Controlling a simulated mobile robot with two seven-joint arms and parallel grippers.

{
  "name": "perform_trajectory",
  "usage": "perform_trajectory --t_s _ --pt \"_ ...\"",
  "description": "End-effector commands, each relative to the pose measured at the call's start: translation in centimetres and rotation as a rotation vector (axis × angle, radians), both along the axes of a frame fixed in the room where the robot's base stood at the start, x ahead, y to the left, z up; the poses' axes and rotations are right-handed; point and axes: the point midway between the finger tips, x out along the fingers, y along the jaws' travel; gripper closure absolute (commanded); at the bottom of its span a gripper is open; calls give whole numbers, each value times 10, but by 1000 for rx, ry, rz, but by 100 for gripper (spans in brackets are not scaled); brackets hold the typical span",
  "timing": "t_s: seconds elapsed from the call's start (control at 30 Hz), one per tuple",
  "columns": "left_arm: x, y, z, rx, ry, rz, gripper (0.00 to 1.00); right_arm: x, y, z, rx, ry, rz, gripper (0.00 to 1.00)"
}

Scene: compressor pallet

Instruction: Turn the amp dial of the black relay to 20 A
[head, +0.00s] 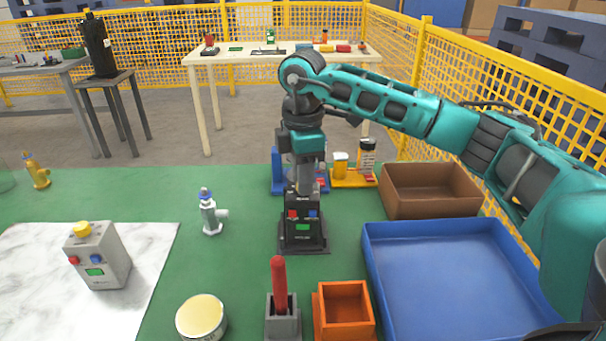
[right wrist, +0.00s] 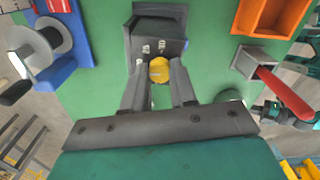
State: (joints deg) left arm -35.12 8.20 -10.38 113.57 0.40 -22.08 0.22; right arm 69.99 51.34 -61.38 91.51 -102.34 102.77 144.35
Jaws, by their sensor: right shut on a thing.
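The black relay (head: 303,228) stands upright on the green table, with a red button, a blue button and a green display on its front. My right gripper (head: 306,188) points down onto its top. In the right wrist view the yellow dial (right wrist: 159,70) of the black relay (right wrist: 150,28) sits between the two fingertips of my right gripper (right wrist: 160,82), which is shut on it. In the head view the gripper hides the dial. The dial's setting and the display's text are too small to read. My left gripper is not in view.
A grey relay (head: 98,255) with a yellow dial stands on a marble sheet at left. A grey-white valve (head: 210,213), a red-handled tool in a grey holder (head: 283,318), an orange bin (head: 343,312), a blue tray (head: 372,258) and a brown box (head: 430,204) surround the black relay.

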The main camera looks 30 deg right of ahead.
Motion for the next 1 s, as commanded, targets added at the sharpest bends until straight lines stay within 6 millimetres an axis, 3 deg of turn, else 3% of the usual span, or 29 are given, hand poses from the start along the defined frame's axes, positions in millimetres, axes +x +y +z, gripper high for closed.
perform_trajectory --t_s 0.2,0.23,0.47,0.77,1.0 --pt "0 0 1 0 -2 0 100 1 0 1 1 -3 0 100" --pt "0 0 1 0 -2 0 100 1 0 1 1 -3 0 71" --pt "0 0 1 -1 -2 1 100 0 0 1 1 -1 1 49" --pt "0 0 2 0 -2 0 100 0 0 3 1 0 2 47" --pt "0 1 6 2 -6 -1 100 1 0 40 1 -6 1 47"
